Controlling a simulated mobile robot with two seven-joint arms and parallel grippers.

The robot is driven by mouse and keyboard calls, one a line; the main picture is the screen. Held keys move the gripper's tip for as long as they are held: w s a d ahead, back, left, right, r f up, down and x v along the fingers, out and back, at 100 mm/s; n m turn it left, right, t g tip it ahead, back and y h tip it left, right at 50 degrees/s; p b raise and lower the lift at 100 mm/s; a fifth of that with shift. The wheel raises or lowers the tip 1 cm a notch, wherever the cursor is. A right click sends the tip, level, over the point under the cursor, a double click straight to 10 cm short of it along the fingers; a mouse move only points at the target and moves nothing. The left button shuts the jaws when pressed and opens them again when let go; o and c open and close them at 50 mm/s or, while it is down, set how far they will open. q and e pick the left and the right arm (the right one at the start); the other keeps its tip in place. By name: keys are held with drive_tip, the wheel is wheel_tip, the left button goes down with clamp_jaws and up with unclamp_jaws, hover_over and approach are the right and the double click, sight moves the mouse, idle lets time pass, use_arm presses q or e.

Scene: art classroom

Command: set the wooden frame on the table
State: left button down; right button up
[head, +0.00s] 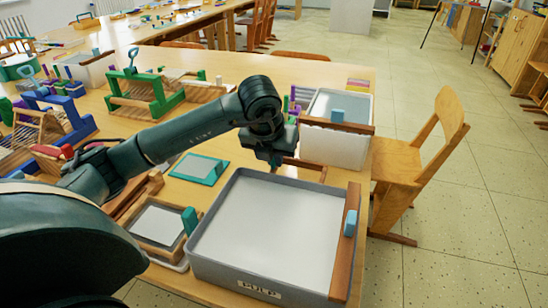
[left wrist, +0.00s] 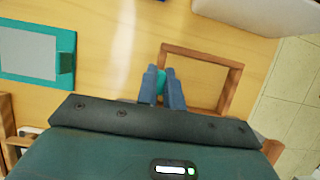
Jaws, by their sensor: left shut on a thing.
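The wooden frame (left wrist: 205,55) is a brown open rectangle in the left wrist view, with bare tabletop showing through it. My left gripper (left wrist: 163,78) is shut on a teal tab at the frame's left side. In the head view the wooden frame (head: 308,164) is partly hidden behind my left gripper (head: 274,160), between the grey vat and the white tub. The frame looks roughly level over the table (head: 260,66); I cannot tell whether it touches the top. My right gripper is not in view.
A grey vat (head: 203,228) with a wooden bar across its right end stands in front. A white tub (head: 333,150) stands behind. A teal-framed screen (head: 211,172) lies to the left. Wooden racks and tools crowd the table's left. A chair (head: 405,160) stands at the right.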

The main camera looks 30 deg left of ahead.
sight(274, 167)
use_arm(q)
drive_tip(key=shift+f, duration=0.1)
idle(1.0)
drive_tip(key=shift+f+b, duration=0.1)
drive_tip(key=shift+b, duration=0.2)
drive_tip(key=shift+f+b, duration=0.35)
drive_tip(key=shift+f, duration=0.15)
idle(0.8)
drive_tip(key=shift+f+b, duration=0.4)
drive_tip(key=shift+b, duration=0.25)
idle(0.6)
drive_tip(key=shift+f+b, duration=0.5)
drive_tip(key=shift+b, duration=0.1)
